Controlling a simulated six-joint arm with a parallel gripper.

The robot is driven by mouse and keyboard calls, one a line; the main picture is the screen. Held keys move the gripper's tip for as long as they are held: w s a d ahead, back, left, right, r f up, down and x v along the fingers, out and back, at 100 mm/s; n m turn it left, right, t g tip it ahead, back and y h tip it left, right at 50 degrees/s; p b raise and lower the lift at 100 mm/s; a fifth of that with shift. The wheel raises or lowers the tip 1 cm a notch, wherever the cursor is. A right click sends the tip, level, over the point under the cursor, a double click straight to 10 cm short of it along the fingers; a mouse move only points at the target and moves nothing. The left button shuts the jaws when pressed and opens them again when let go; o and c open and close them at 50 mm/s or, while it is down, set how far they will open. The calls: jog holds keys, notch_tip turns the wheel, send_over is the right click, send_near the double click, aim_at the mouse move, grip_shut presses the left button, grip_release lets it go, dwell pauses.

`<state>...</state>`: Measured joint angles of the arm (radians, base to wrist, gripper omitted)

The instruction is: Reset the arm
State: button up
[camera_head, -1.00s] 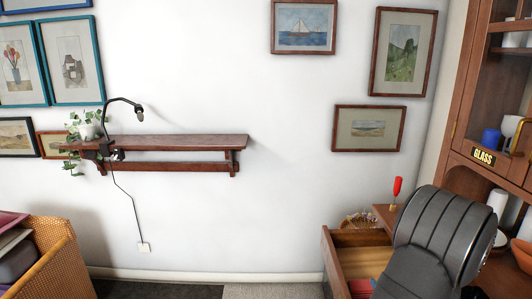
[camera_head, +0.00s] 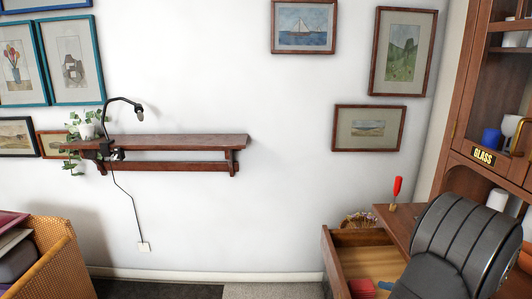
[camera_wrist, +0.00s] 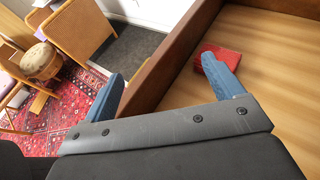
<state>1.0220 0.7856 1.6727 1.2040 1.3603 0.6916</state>
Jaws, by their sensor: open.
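One finger is outside the wooden drawer's wall and the other is over the drawer's inside. My dark arm (camera_head: 468,235) fills the lower right of the head view, in front of the cabinet. The open drawer (camera_head: 352,239) holds a red block-like item (camera_head: 362,287), which also shows in the wrist view (camera_wrist: 212,52) partly behind a finger.
A cabinet with a GLASS label (camera_head: 484,156) stands at right. A red-handled tool (camera_head: 397,188) stands upright on its ledge. A wicker container (camera_head: 60,258) is at lower left. A wall shelf (camera_head: 190,142) holds a lamp and plant. The room between is free.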

jog(key=s+n+g+h, duration=0.1)
jog(key=s+n+g, duration=0.5)
jog(key=n+g, duration=0.5)
jog(key=s+a+n+g+h, duration=0.1)
jog(key=s+n+g, duration=0.5)
jog(key=n+g, duration=0.6)
jog(key=shift+s+r+h, duration=0.2)
jog(key=shift+s+h, duration=0.05)
jog(key=shift+h, duration=0.45)
